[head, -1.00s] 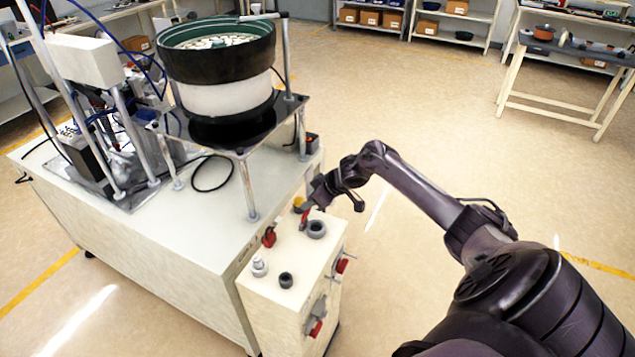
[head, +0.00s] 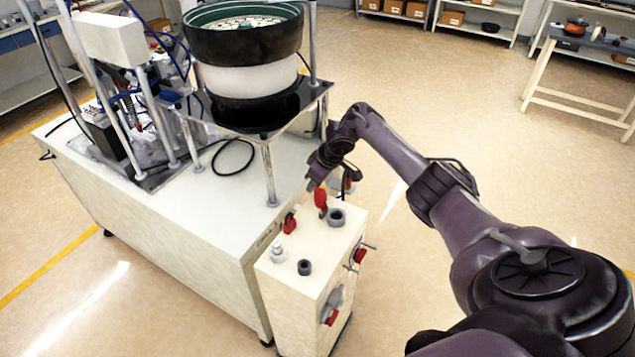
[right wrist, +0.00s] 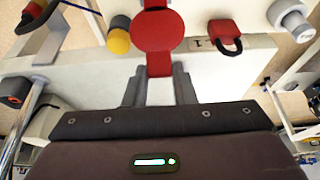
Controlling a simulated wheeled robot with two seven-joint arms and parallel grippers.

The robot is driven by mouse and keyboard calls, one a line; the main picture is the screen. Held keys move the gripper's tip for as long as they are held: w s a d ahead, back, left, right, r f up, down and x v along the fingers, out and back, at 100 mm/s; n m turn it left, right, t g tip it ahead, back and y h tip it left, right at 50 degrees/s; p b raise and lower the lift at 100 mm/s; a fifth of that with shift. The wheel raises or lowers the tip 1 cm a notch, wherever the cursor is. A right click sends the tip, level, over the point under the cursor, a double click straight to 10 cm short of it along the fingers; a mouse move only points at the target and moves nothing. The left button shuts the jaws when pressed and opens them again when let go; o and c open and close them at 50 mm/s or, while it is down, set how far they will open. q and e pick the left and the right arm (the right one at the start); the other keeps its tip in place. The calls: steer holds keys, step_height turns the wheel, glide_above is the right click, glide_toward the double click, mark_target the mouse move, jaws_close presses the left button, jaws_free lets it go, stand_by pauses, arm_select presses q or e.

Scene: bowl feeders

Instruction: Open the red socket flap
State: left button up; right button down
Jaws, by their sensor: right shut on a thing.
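The red socket flap (head: 320,198) stands raised on top of the white control box (head: 298,287), beside a dark grey round socket (head: 336,217). In the right wrist view the flap (right wrist: 158,32) is a red disc with a red strip running down between my fingers. My right gripper (head: 314,184) is at the flap, above the box's far end. In the right wrist view my right gripper (right wrist: 159,88) is shut on the flap's strip. My left gripper is not in view.
A red padlock (head: 289,222), a pale knob (head: 278,252) and a dark knob (head: 304,267) are on the box. A yellow knob (right wrist: 118,38) is near my fingers. The bowl feeder (head: 244,77) stands on its cabinet at the left. Open floor lies to the right.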

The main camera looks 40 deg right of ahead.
mark_target(322, 200)
steer(key=shift+w+a+r, duration=0.15)
steer(key=shift+w+r, duration=0.05)
steer(key=shift+w, duration=0.05)
steer(key=c, duration=1.6)
jaws_free()
steer(key=o, duration=0.4)
steer(key=shift+w+f, duration=0.1)
steer(key=shift+f, duration=0.1)
steer(key=shift+s+r, duration=0.25)
steer(key=v, duration=0.7)
steer(key=shift+b, duration=0.3)
steer(key=shift+r, duration=0.15)
